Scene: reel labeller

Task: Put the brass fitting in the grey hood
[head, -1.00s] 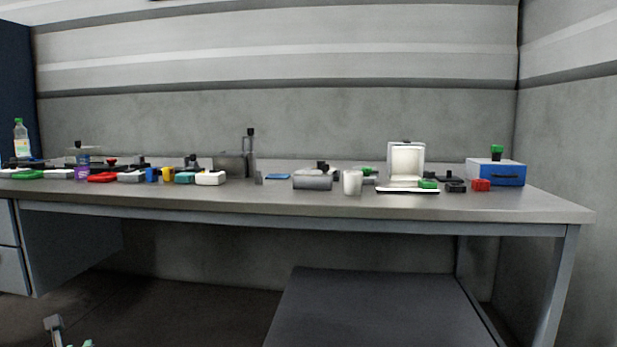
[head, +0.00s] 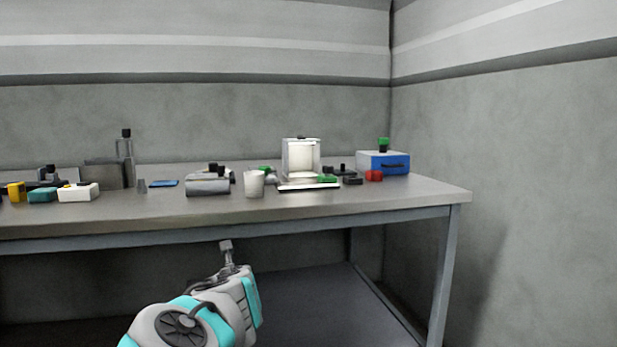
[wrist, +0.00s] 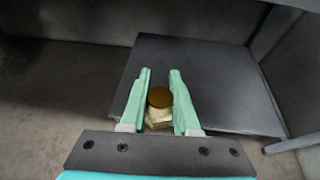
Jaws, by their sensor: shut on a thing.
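My gripper (wrist: 160,73) shows in the wrist view with its two green fingers on either side of the brass fitting (wrist: 159,98). It is shut on the fitting, which has a round brown-gold top and a paler, blocky lower part. In the head view my arm is in front of the table and below its top; the fingers and fitting cannot be made out there. A box-like hood with a pale grey frame, an open front and a bright inside (head: 301,158) stands towards the right of the tabletop. I take it as the grey hood.
The table (head: 330,203) has its front edge above my arm. A white cup (head: 254,184) and a grey rounded block (head: 207,186) stand left of the hood. A red piece (head: 374,176) and a blue box (head: 383,163) are right of it. A dark low shelf (wrist: 200,80) lies below.

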